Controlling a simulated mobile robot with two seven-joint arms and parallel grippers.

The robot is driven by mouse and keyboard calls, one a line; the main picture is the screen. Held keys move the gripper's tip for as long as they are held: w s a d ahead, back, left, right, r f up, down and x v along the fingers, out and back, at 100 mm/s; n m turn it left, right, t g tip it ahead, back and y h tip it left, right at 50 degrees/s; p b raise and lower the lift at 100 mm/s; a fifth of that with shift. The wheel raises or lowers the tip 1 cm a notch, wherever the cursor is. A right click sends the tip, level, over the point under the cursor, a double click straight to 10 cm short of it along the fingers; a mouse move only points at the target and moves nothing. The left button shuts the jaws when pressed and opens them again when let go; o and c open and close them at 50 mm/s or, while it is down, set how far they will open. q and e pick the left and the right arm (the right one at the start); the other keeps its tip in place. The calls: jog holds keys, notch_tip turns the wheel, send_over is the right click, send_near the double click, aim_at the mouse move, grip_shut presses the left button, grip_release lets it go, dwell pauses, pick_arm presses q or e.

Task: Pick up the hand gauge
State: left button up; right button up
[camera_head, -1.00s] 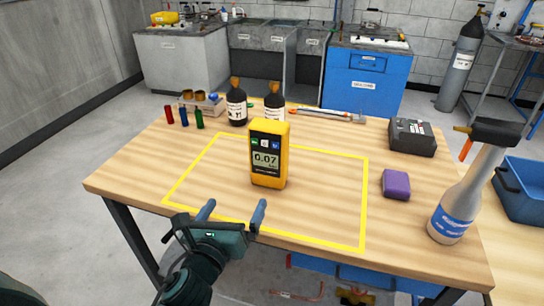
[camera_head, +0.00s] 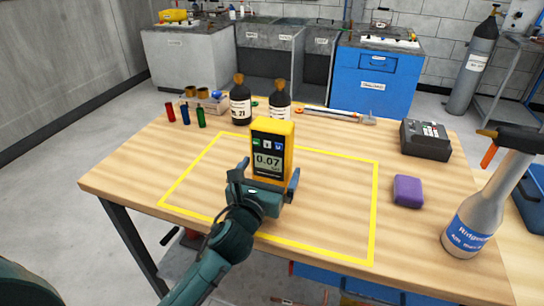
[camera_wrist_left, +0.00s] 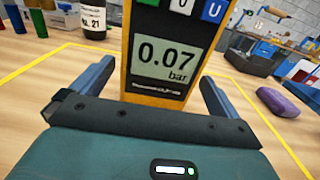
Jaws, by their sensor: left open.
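The hand gauge (camera_head: 271,153) is a yellow upright block with a dark face and a display reading 0.07 bar. It stands on the wooden table inside the yellow taped outline. My left gripper (camera_head: 269,174) is open at the gauge's near side, low down. In the left wrist view the gauge (camera_wrist_left: 168,55) stands between my left gripper's blue fingers (camera_wrist_left: 155,80), one on each side, with a gap visible on both sides. The gauge's base is hidden behind the gripper. My right gripper is not in view.
Two dark bottles (camera_head: 241,105) stand behind the gauge. Small coloured cylinders (camera_head: 185,115) are at the back left. A purple block (camera_head: 408,191), a dark box (camera_head: 425,140) and a grey bottle (camera_head: 475,220) are on the right. The outlined area (camera_head: 330,190) is otherwise clear.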

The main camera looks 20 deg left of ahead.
aim_at(274, 163)
pick_arm(q)
jog(key=w, duration=0.2)
jog(key=w+f, duration=0.1)
jog(key=w, duration=0.1)
jog(key=shift+w, duration=0.25)
jog(key=shift+c, duration=0.2)
jog(key=shift+r, duration=0.1)
jog(key=c, duration=1.2)
